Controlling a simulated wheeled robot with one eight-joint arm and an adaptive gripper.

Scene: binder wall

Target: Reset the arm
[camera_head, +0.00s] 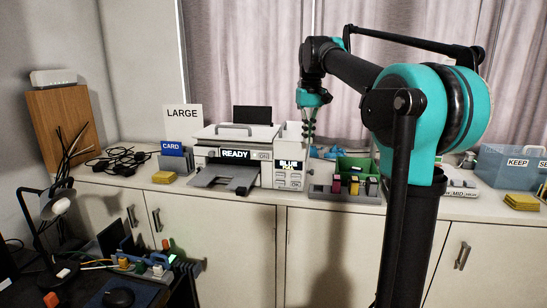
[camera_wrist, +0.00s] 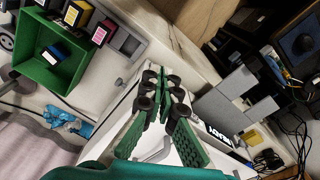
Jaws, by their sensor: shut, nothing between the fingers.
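My arm rises from the lower right of the head view and bends over to the left.
A green bin (camera_head: 357,165) with ink cartridges in front stands right of the printer; it also shows in the wrist view (camera_wrist: 40,60). A LARGE sign (camera_head: 183,118) stands left. Blue clear bins (camera_head: 500,165) stand right. A desk with a lamp (camera_head: 55,205) is lower left.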

